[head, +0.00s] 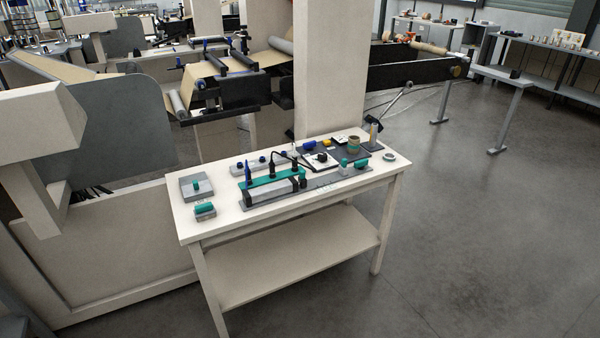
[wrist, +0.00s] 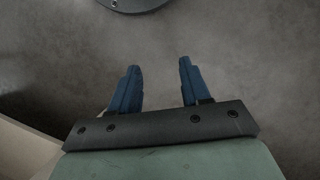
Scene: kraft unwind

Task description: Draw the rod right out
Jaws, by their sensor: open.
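A white table (head: 330,210) in the head view carries a fixture with a light grey block (head: 272,190) and a teal strip (head: 262,180). A slim upright piece with a blue top (head: 248,172) stands at the fixture's left end, and dark upright pieces stand along it. Which of these is the rod, I cannot tell at this size. My gripper (wrist: 159,67) shows only in the wrist view. Its two blue fingers are apart with nothing between them, above bare grey floor. No rod shows in the wrist view.
A grey box with a teal knob (head: 196,186) and a small teal-topped block (head: 205,210) lie at the table's left. A dark mat (head: 325,158) and a small ring (head: 389,157) lie to the right. A pale column (head: 328,70) rises behind.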

